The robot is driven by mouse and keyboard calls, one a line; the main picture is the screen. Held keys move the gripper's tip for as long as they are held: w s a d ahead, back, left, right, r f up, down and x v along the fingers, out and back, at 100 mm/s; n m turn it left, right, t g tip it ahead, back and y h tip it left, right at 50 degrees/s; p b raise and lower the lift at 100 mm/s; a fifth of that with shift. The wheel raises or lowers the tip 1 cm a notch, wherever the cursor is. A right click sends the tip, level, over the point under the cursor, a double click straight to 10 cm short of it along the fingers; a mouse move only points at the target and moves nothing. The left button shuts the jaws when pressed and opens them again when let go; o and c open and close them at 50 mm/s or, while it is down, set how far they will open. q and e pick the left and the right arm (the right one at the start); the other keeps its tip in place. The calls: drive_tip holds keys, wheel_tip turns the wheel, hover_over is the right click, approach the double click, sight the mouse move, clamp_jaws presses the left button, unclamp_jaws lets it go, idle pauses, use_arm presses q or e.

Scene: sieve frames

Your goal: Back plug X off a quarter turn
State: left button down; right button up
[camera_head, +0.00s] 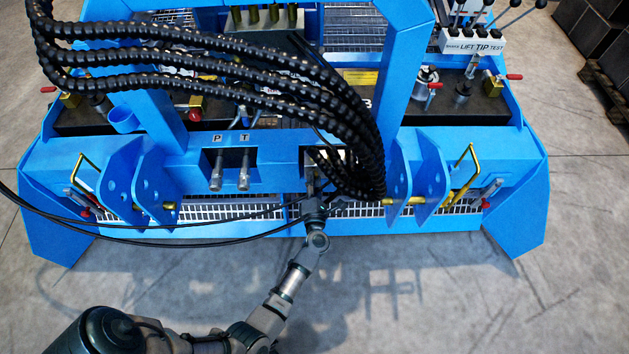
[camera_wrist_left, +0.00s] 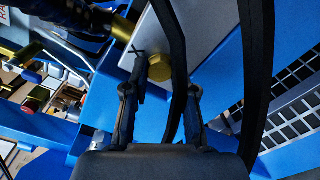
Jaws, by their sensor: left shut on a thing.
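Plug X looks to be the brass hex plug (camera_wrist_left: 159,68) on a pale plate in the left wrist view. It sits just beyond my fingertips, and the two fingers close around its line. In the head view my left gripper (camera_head: 313,200) reaches up to the opening (camera_head: 325,157) in the blue frame's front beam, right of the P and T ports. It is shut on the plug. The plug itself is hidden there by my gripper and the hoses. No turn mark on the plug is readable. My right gripper is out of view.
Thick black ribbed hoses (camera_head: 290,80) arch over the frame and hang close on the right of my gripper. Thin black cables (camera_head: 190,240) cross in front at left. Two couplings (camera_head: 244,170) stick out at P and T. Blue brackets (camera_head: 418,180) with brass pins flank the opening. The front floor is clear.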

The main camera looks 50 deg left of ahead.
use_arm(q)
drive_tip(key=c, duration=1)
unclamp_jaws()
drive_tip(key=shift+s+f, duration=0.25)
drive_tip(key=shift+f, duration=0.25)
drive_tip(key=shift+o, duration=0.3)
drive_tip(key=shift+w+r, duration=0.15)
drive_tip(key=v, duration=0.7)
drive_tip(key=shift+d, duration=0.15)
